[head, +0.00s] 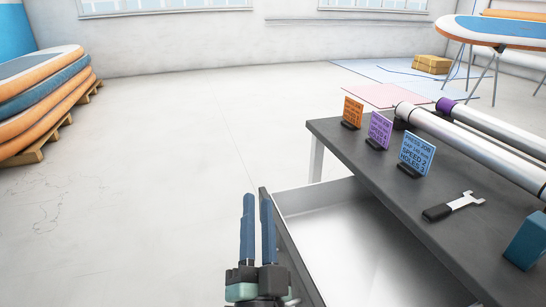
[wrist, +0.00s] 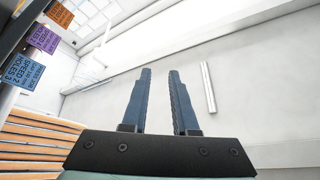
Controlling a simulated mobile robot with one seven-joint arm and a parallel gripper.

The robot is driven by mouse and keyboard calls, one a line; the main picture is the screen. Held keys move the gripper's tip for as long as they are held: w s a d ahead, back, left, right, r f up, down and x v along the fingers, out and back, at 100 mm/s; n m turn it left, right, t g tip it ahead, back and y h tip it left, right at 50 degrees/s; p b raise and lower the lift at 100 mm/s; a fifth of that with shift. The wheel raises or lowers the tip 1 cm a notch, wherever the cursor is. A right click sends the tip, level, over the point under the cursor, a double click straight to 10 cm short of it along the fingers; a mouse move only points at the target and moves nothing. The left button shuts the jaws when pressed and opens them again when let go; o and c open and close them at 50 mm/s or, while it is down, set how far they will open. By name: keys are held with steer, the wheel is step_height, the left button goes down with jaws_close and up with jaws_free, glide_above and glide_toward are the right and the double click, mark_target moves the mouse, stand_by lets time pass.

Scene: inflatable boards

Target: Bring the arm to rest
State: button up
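My gripper (head: 257,196) is in the lower middle of the head view, with its blue fingers pointing away from my body. It appears beside the left front edge of an open drawer (head: 320,194); whether it touches the edge I cannot tell. In the wrist view my gripper (wrist: 160,71) has its two fingers apart with a clear gap and nothing between them. The drawer's visible inside is white and looks empty.
A dark-topped table (head: 455,240) on the right holds orange (head: 352,112), purple (head: 379,130) and blue (head: 416,153) cards, a wrench (head: 456,206) and rolls (head: 470,137). Stacked boards (head: 45,95) stand at far left. The floor (head: 180,130) between is clear.

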steer(key=s+r+n+t, duration=0.3)
steer(key=r+n, duration=0.1)
steer(key=r, duration=1.6)
steer(key=s+d+r+n+t+h+p, duration=0.1)
steer(key=s+d+r+n, duration=0.15)
steer(key=s+r, duration=0.95)
steer(key=w+r+p, duration=0.3)
steer(key=r+p, duration=2.4)
steer(key=r, duration=0.1)
steer(key=shift+a, duration=0.2)
steer(key=shift+d+n, duration=0.15)
steer(key=shift+n, duration=0.1)
